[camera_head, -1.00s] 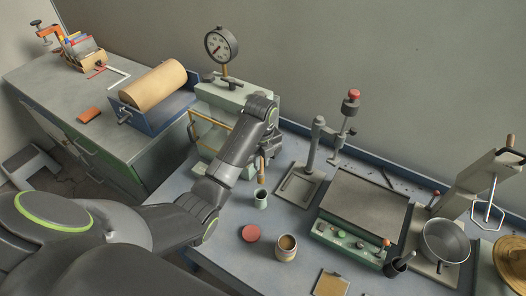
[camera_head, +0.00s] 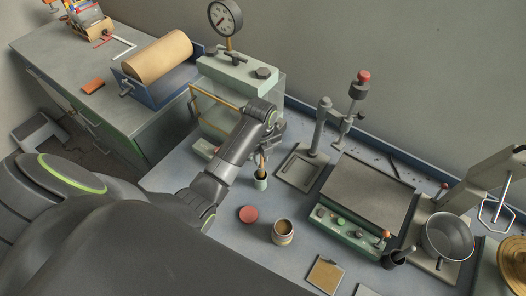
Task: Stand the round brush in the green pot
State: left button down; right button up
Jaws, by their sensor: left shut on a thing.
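My left gripper (camera_head: 268,142) comes in from the left above the green pot and is shut on the round brush (camera_head: 262,160). The brush hangs below the fingers, roughly upright, with its light wooden part showing. The small green pot (camera_head: 260,184) stands on the blue-grey bench directly under the gripper. The brush's lower end is at the dark mouth of the pot; how deep it sits inside is hidden. My right gripper is not in view.
A red disc (camera_head: 248,214) and a tan jar (camera_head: 283,232) stand in front of the pot. A grey press stand (camera_head: 299,168) is to its right. A pale green block with a dial gauge (camera_head: 225,17) is behind. A grey plate unit (camera_head: 366,192) is farther right.

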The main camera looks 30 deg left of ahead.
aim_at(261, 167)
pick_arm(q)
jog(key=shift+s+a+f+b, duration=0.15)
jog(key=shift+f+b, duration=0.1)
jog(key=shift+f, duration=0.3)
jog(key=shift+s+d+f+b, duration=0.15)
jog(key=shift+f+b, duration=0.1)
jog(key=shift+f, duration=0.3)
jog(key=shift+w+f, duration=0.15)
jog(key=shift+f, duration=0.4)
jog(key=shift+a+f+b, duration=0.1)
jog(key=shift+f+b, duration=0.25)
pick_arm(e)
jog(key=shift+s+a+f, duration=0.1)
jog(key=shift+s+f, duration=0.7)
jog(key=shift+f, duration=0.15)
pick_arm(q)
jog(key=c, duration=1.3)
grip_release()
